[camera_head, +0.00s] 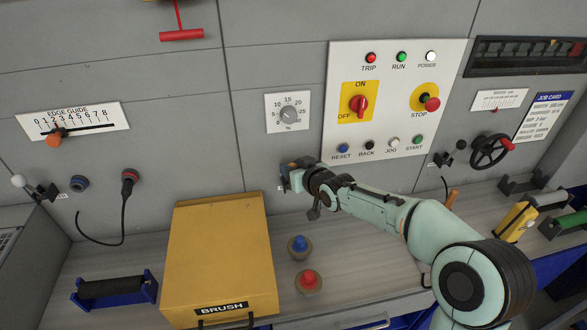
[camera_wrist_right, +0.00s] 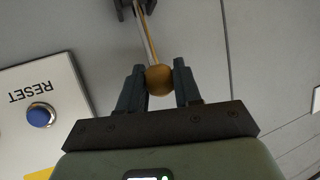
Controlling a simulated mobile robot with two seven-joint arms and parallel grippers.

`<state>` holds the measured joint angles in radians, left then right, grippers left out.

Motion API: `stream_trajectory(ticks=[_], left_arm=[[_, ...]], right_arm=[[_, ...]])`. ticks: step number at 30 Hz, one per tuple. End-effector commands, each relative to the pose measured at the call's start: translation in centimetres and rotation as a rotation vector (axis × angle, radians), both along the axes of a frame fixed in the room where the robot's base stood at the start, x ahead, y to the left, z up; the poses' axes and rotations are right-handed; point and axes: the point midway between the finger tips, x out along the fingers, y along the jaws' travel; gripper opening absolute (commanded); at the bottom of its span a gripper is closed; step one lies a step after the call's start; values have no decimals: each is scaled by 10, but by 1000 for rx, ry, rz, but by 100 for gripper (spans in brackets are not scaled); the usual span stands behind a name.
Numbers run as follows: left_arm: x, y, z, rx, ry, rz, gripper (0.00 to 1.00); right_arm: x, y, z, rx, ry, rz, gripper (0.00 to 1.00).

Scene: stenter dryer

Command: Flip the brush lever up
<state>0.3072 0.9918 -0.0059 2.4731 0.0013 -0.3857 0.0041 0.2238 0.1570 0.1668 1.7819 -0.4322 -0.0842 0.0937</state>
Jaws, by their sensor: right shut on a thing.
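My right gripper (camera_head: 290,177) is at the wall, left of the control panel's lower left corner. In the right wrist view its two fingers (camera_wrist_right: 159,85) are shut on the round orange knob (camera_wrist_right: 159,80) of a lever. The lever's thin rod (camera_wrist_right: 147,36) runs from the knob to a dark wall bracket (camera_wrist_right: 130,8) at the top of that view. That view shows the RESET label upside down. In the head view my gripper hides most of the lever, so its exact angle cannot be told. My left gripper is not in view.
The control panel (camera_head: 386,115) with its red switch is just right of my gripper. Below stands a yellow BRUSH box (camera_head: 220,255) on the bench. A blue knob (camera_head: 299,243) and a red knob (camera_head: 308,281) stand beside it. A dial (camera_head: 289,113) is above.

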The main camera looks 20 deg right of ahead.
Motion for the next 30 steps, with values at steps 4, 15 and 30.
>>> stream_trajectory(ticks=[4,15,30], left_arm=[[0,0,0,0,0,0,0],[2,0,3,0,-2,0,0],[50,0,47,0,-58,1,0]], right_arm=[[2,-1,5,0,-14,-2,58],[-7,-3,8,1,-9,-3,58],[-89,-8,46,-4,-16,1,58]])
